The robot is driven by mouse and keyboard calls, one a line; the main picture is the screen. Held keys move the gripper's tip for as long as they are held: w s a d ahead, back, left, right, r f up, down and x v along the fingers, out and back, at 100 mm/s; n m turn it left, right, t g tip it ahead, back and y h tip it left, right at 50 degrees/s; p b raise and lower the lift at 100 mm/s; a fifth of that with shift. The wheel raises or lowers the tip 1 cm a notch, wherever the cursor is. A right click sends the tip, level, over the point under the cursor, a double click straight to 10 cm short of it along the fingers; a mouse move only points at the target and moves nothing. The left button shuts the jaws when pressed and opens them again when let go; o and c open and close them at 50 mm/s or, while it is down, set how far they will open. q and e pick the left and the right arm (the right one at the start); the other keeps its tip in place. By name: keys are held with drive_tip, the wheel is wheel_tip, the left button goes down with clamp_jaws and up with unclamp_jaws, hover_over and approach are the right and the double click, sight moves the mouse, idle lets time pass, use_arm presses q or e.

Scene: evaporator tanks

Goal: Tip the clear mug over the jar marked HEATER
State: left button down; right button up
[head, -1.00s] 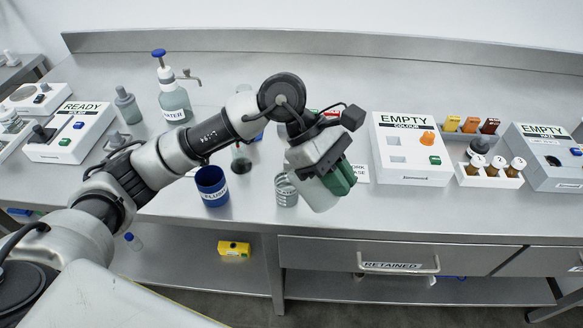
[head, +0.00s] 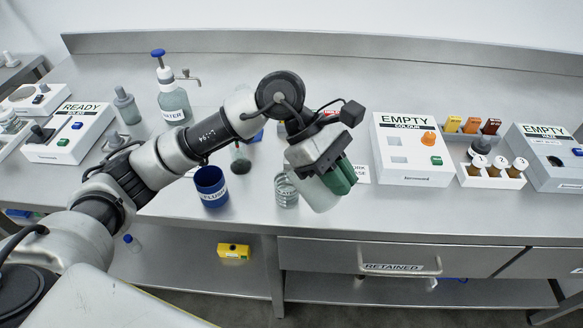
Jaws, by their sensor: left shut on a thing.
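My left gripper (head: 338,176), with green fingertips, is shut on a pale, see-through mug (head: 316,194) and holds it tilted above the front of the bench. Fingers and wrist cover the mug's upper part, and I cannot make out its contents. A clear jar (head: 286,191) with ring-like lines stands on the bench just left of the mug, close beside or partly behind it. I cannot read the word HEATER on it. My right gripper is not in view.
A dark blue labelled cup (head: 211,186) stands left of the clear jar. A WATER pump bottle (head: 174,98) is behind it. White boxes stand at left, marked READY (head: 69,133), and at right, marked EMPTY (head: 412,150). The front bench right of the mug is clear.

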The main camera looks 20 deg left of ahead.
use_arm(q)
drive_tip(key=shift+a+r+h+b, duration=0.15)
drive_tip(key=shift+r+h+b, duration=0.2)
drive_tip(key=shift+b, duration=1.45)
idle(2.6)
drive_tip(key=shift+f, duration=0.1)
